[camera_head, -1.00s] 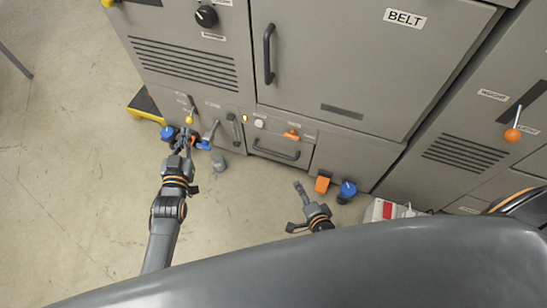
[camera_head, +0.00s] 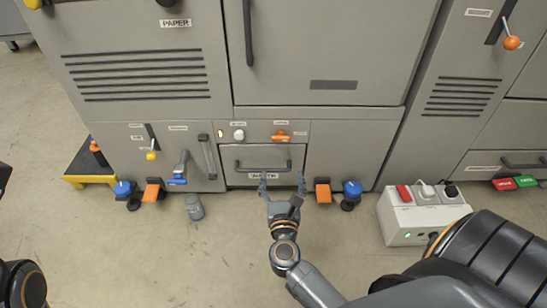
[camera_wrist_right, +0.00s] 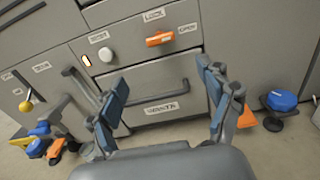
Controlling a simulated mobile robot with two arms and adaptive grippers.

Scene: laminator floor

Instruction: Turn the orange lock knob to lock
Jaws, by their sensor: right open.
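The orange lock knob (camera_head: 281,134) sits on the grey panel above a drawer, to the right of a white round button. Its bar lies roughly level in the head view. It also shows in the right wrist view (camera_wrist_right: 160,39), between a LOCK label above left and an OPEN label to its right. My right gripper (camera_head: 283,178) is open and empty in front of the drawer, below the knob and apart from it. In the right wrist view its two fingers (camera_wrist_right: 163,92) are spread wide. My left gripper is out of the head view.
The drawer has a dark bar handle (camera_head: 262,164). An orange pedal (camera_head: 323,190) and a blue knob (camera_head: 352,189) stand low to the right. A white box with switches (camera_head: 407,222) stands on the floor at right. A grey cylinder (camera_head: 194,207) stands on the floor at left.

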